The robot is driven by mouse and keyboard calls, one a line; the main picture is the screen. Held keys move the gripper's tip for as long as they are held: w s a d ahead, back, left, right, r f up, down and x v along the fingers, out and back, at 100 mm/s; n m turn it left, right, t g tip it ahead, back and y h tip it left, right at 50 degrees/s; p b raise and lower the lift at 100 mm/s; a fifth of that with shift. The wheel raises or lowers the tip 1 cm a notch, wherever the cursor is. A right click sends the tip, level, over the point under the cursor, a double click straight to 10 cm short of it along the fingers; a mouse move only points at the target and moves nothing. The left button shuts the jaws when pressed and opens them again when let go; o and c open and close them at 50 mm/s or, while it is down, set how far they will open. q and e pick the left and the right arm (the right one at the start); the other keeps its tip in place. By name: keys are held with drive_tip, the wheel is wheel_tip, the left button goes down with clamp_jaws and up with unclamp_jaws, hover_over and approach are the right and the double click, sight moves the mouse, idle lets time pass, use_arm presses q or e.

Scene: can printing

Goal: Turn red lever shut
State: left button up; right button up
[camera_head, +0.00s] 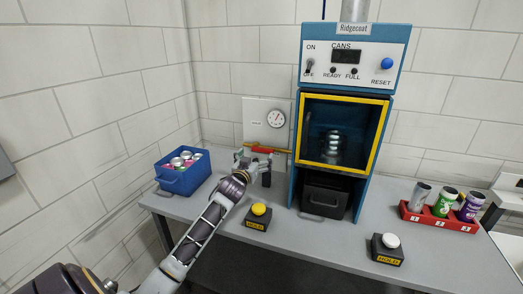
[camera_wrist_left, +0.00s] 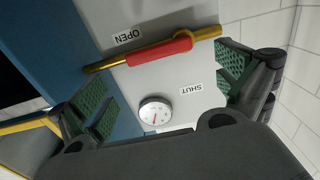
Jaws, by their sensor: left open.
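The red lever (camera_head: 262,150) lies along a brass-yellow pipe on the white wall panel, left of the blue machine. In the left wrist view the red lever (camera_wrist_left: 160,51) lies in line with the pipe (camera_wrist_left: 208,33), between an OPEN label (camera_wrist_left: 129,36) and a SHUT label (camera_wrist_left: 192,89). My left gripper (camera_head: 255,163) is in front of the panel, just below the lever. Its green-padded fingers (camera_wrist_left: 165,88) are spread wide on either side, with nothing held between them. Contact with the lever cannot be told. My right gripper is not in view.
A round gauge (camera_head: 275,118) sits on the panel (camera_head: 254,108). The blue can machine (camera_head: 293,160) stands close on the right. A blue crate of cans (camera_head: 183,184) is on the left, a yellow button box (camera_head: 257,218) in front. A red can rack (camera_head: 440,220) stands far right.

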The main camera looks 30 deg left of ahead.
sight(262, 149)
use_arm(q)
drive_tip(key=shift+p+x, duration=0.45)
drive_tip(key=shift+x, duration=2.85)
drive_tip(key=c, duration=1.2)
